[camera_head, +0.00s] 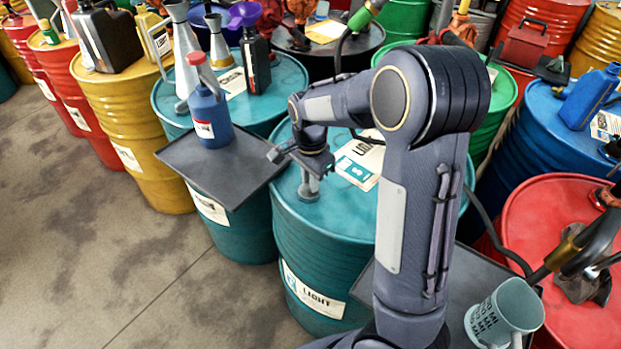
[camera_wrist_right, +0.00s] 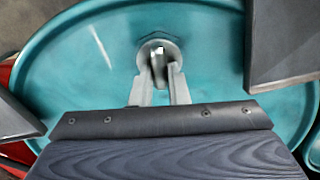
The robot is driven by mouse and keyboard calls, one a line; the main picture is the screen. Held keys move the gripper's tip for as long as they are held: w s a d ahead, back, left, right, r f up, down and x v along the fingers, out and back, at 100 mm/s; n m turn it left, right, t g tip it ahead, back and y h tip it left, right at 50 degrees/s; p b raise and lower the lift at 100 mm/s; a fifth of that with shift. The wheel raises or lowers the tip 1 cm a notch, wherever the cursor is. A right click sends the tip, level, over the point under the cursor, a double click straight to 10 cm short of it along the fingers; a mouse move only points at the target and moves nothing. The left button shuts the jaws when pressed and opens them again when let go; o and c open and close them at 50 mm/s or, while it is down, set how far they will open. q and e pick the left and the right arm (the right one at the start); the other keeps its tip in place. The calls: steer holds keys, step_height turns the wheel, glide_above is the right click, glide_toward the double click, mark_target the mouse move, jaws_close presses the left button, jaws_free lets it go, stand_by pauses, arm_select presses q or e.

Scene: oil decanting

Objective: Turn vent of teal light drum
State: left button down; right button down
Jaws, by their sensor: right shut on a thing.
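The teal light drum (camera_head: 315,252) stands in the middle of the head view, with a white "LIGHT" label (camera_head: 312,297) on its side. Its vent (camera_wrist_right: 170,42) is a round grey fitting near the rim of the lid, seen in the right wrist view. My right gripper (camera_head: 308,184) reaches down onto the lid at that vent. In the right wrist view its two grey fingers (camera_wrist_right: 160,80) are shut on the vent's upright part. The gripper partly hides the vent in the head view. My left gripper is not in view.
A dark tray (camera_head: 225,165) with a blue bottle (camera_head: 209,118) sits just left of the drum. A paper sheet (camera_head: 361,160) lies on the lid. A mug (camera_head: 505,312) stands at lower right. Other drums crowd close behind; the floor at left is clear.

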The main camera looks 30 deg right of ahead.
steer(key=n, duration=0.4)
steer(key=shift+w+n, duration=0.1)
steer(key=shift+n, duration=0.3)
steer(key=n, duration=0.4)
steer(key=shift+w+a+p, duration=0.1)
steer(key=shift+p, duration=0.2)
steer(key=n, duration=0.5)
steer(key=shift+a, duration=0.1)
steer(key=shift+a+n, duration=0.15)
steer(key=shift+n, duration=1.65)
steer(key=shift+w, duration=0.1)
steer(key=c, duration=1.4)
jaws_free()
step_height(320, 180, up, 8)
steer(key=shift+f, duration=0.1)
